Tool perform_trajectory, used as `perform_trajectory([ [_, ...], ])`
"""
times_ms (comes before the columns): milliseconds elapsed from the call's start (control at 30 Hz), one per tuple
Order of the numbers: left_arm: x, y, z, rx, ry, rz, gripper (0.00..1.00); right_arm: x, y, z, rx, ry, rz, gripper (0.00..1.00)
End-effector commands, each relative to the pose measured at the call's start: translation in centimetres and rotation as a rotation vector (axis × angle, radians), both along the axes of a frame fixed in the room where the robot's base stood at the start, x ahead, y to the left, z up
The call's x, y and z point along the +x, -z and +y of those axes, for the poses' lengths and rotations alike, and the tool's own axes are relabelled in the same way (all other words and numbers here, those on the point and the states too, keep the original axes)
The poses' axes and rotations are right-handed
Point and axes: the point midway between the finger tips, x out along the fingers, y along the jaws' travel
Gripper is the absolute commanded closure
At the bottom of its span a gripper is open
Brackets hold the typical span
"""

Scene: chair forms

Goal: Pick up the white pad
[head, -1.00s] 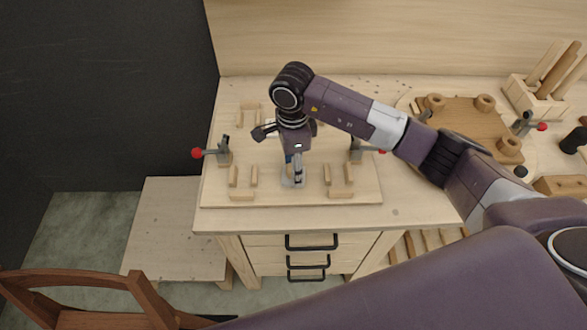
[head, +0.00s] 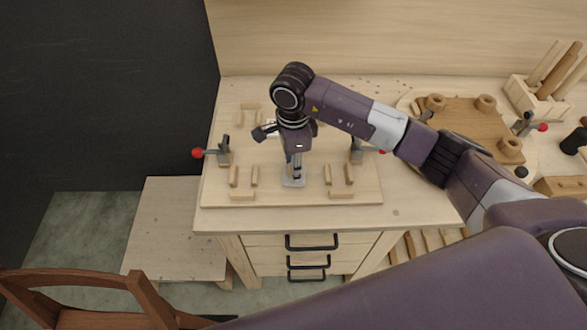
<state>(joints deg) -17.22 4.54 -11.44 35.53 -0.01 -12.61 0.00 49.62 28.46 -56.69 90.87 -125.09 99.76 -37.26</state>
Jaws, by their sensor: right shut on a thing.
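The white pad (head: 293,183) shows as a small pale plate on the wooden jig board (head: 225,198) at the middle of the bench, below my right gripper. My right gripper (head: 295,174) points down and its fingers are shut on the white pad. The fingers and wrist hide part of the pad. I cannot tell whether the pad touches the board or is slightly above it. My left gripper is out of view.
Wooden blocks stand around the pad on the board, with a red-knobbed toggle clamp (head: 224,152) at left and another partly behind my arm at right. A round board with pegs (head: 465,125) and a peg rack (head: 540,98) are at right. A brown chair (head: 90,290) is at lower left.

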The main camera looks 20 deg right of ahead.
Motion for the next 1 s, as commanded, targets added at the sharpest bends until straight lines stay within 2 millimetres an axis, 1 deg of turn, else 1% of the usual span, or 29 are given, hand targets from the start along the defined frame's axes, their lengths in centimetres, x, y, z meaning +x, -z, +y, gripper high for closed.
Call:
perform_trajectory([
  [167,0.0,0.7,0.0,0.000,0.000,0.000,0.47,0.2,-1.6,0.0,0.001,0.000,-0.005,0.97],
  [267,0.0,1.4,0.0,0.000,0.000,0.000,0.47,0.2,-3.5,0.0,0.001,-0.001,-0.008,0.97],
  [367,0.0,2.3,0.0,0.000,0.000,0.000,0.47,0.3,-6.0,0.0,0.000,-0.002,-0.010,0.97],
  [533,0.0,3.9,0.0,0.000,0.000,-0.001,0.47,0.2,-11.5,0.0,0.001,-0.001,-0.012,0.97],
  [600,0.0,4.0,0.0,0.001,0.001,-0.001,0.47,0.2,-13.6,0.0,-0.001,0.000,-0.010,0.97],
  [700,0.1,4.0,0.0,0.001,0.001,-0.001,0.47,0.2,-15.9,-0.1,-0.003,0.001,-0.008,0.97],
  [800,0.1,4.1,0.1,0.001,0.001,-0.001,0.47,0.1,-17.4,-0.1,-0.001,0.002,-0.006,0.97],
  [1000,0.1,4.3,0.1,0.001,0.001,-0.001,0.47,0.1,-19.3,0.0,-0.001,0.001,-0.003,0.97],
])
